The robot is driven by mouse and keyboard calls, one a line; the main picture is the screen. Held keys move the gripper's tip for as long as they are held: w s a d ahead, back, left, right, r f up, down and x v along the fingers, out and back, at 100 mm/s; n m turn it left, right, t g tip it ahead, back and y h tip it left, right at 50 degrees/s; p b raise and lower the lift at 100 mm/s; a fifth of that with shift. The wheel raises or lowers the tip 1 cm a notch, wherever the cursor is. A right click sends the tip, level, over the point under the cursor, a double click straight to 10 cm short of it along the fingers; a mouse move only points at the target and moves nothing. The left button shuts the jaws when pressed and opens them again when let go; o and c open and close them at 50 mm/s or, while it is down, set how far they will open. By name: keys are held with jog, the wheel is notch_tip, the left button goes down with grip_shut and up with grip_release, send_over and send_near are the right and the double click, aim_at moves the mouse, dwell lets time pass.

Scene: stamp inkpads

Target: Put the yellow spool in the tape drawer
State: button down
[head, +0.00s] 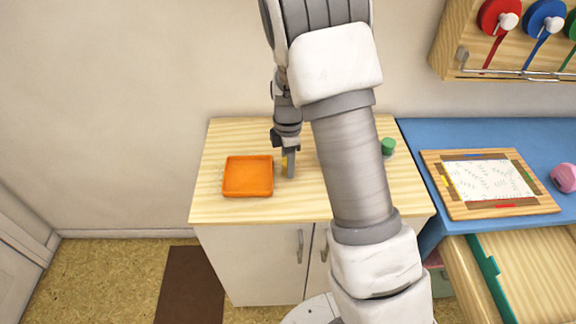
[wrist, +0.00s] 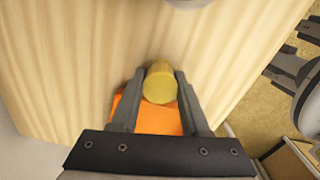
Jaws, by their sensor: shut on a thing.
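The yellow spool (wrist: 160,84) is between the two fingers of my gripper (wrist: 160,76), which is shut on it. In the head view my gripper (head: 289,165) points down at the right side of the orange tray, and only a sliver of the spool (head: 284,163) shows. I cannot tell whether the spool touches the wooden top. A pulled-out wooden drawer (head: 530,262) with a green edge is at the lower right, under the blue table; it may be the tape drawer, but no label is readable.
The orange tray (head: 247,194) lies on the wooden cabinet top (head: 300,207). A small green thing (head: 388,146) stands at the cabinet's right. A framed board (head: 452,207) and a pink object (head: 564,177) are on the blue table (head: 420,138). A rack (head: 455,40) hangs on the wall.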

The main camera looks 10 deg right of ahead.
notch_tip(320, 180, up, 9)
jog(key=shift+p, duration=0.65)
jog(key=shift+s+r+m, duration=0.1)
jog(key=shift+r+m, duration=0.15)
jog(key=shift+m, duration=0.25)
jog(key=m, duration=0.1)
jog(key=s+r+m+p, duration=0.1)
jog(key=m, duration=0.1)
jog(key=shift+p, duration=0.3)
jog(key=s+r+m+p, duration=0.1)
jog(key=m, duration=0.3)
jog(key=s+m+p, duration=0.1)
jog(key=m, duration=0.4)
jog(key=s+r+m+p, duration=0.1)
jog(key=s+m+p, duration=0.1)
jog(key=m, duration=0.3)
jog(key=shift+s+r, duration=0.1)
jog(key=shift+r, duration=0.25)
